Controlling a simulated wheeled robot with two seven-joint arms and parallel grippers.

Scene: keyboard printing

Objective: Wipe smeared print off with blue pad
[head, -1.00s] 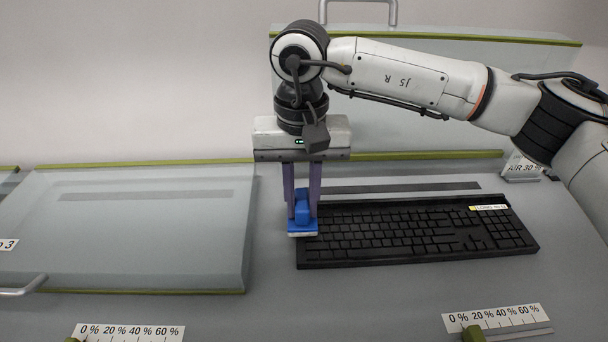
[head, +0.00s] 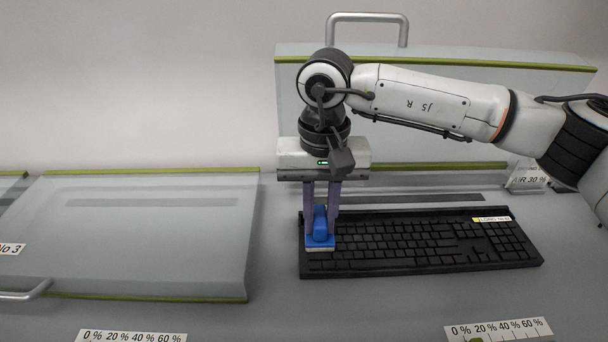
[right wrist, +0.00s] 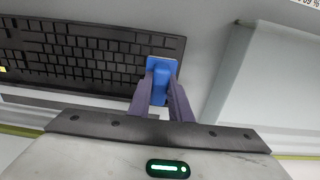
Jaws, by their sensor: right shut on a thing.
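A black keyboard (head: 430,243) lies flat on the grey surface and also shows in the right wrist view (right wrist: 85,55). My right gripper (head: 320,222) is shut on a blue pad (head: 319,238), holding it by its raised grip. The pad is over the left end of the keyboard; I cannot tell for sure whether it touches the keys. In the right wrist view the blue pad (right wrist: 161,72) is between the two purple fingers, at the keyboard's end. No smeared print can be made out on the keyboard. My left gripper is not in view.
A closed grey lid (head: 150,235) with green edges lies left of the keyboard. A raised lid (head: 480,110) with a handle stands behind it. Percent scales (head: 497,329) and (head: 130,336) are at the front.

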